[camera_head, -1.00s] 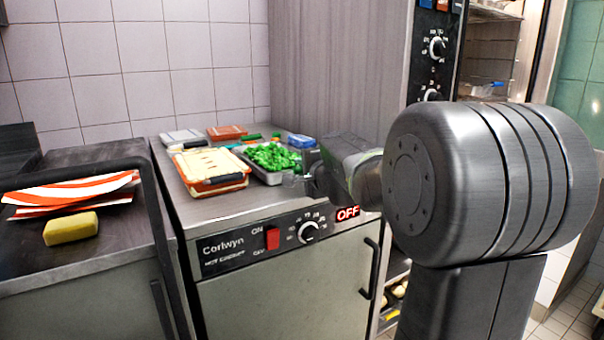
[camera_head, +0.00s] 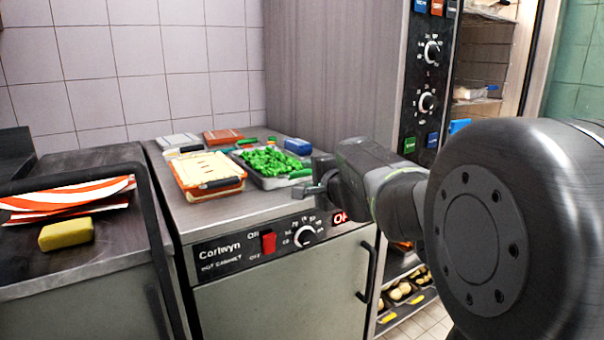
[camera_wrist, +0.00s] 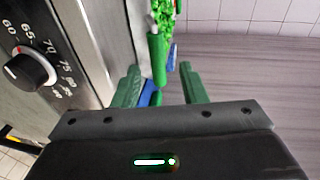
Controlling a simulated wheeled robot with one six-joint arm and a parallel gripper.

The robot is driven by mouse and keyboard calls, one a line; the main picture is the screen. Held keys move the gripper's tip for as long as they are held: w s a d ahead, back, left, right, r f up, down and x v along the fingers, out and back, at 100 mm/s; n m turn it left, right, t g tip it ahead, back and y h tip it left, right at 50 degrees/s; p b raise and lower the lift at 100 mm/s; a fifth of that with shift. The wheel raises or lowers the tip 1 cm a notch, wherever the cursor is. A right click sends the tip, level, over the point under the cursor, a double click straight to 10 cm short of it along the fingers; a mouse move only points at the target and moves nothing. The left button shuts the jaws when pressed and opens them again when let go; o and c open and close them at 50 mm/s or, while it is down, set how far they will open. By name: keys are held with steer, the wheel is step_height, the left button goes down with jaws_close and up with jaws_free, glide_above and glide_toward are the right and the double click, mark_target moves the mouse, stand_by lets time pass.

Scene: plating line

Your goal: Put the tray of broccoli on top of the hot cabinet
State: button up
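The tray of broccoli (camera_head: 254,178) is a metal tray heaped with bright green florets. Whether a fingertip touches the handle I cannot tell.
A tray with an orange rim and pale contents (camera_head: 208,172) sits left of the broccoli. Behind are a grey tray (camera_head: 178,141), a reddish tray (camera_head: 223,136) and a blue item (camera_head: 297,145). A yellow sponge (camera_head: 66,233) and striped cloth (camera_head: 70,198) lie on the left counter.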

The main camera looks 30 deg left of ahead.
steer(key=shift+v, duration=2.45)
steer(key=shift+c, duration=0.2)
